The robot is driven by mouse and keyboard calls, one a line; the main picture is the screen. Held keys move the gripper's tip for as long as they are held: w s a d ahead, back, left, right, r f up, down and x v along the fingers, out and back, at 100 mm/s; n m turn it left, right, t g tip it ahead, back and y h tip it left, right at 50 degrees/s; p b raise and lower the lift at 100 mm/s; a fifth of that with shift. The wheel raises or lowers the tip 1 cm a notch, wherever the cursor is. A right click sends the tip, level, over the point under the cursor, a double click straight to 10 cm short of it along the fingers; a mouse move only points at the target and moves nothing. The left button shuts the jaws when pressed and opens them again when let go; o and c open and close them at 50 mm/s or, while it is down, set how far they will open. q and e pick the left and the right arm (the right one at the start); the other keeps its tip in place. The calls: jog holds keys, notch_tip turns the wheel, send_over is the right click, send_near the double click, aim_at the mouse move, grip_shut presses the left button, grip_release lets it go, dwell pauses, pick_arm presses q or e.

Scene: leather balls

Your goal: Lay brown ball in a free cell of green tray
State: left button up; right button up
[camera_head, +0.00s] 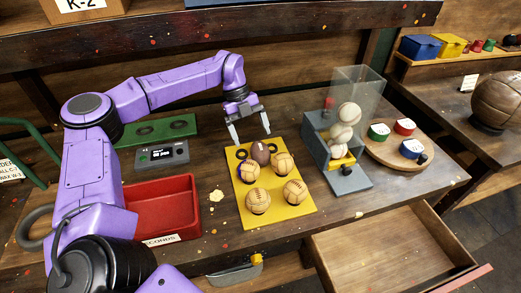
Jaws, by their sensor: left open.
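A dark brown ball (260,152) sits at the back middle of a yellow tray (272,178), among several tan balls. My left gripper (250,133) is open and empty, its two fingers pointing down just above and behind the brown ball, apart from it as far as I can tell. The green tray (162,130) lies at the back left of the bench, partly behind my left arm. Two dark round cells show in it, and both look empty. Its left part is hidden by the arm. My right gripper is not in view.
A grey control box (162,153) stands in front of the green tray, and a red bin (168,206) nearer. Right of the yellow tray stands a clear-sided dispenser (350,95) with pale balls, beside a round board (381,150) with coloured pots. An open drawer (395,250) juts out at the front.

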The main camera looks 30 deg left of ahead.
aim_at(257, 145)
pick_arm(q)
jog(key=d+f, duration=0.1)
jog(key=f, duration=0.1)
jog(key=s+d+f+p, duration=0.1)
jog(key=d, duration=0.1)
jog(key=shift+d+f, duration=0.15)
jog(key=shift+f, duration=0.5)
jog(key=shift+w+f, duration=0.15)
jog(key=shift+w, duration=0.05)
jog(key=c, duration=1.2)
jog(key=shift+r, duration=1.6)
jog(key=shift+c, duration=0.2)
jog(key=s+d+r+b, duration=0.5)
jog(key=s+r, duration=0.5)
jog(key=s, duration=0.2)
jog(key=shift+s+d, duration=0.4)
jog(key=shift+d, duration=0.25)
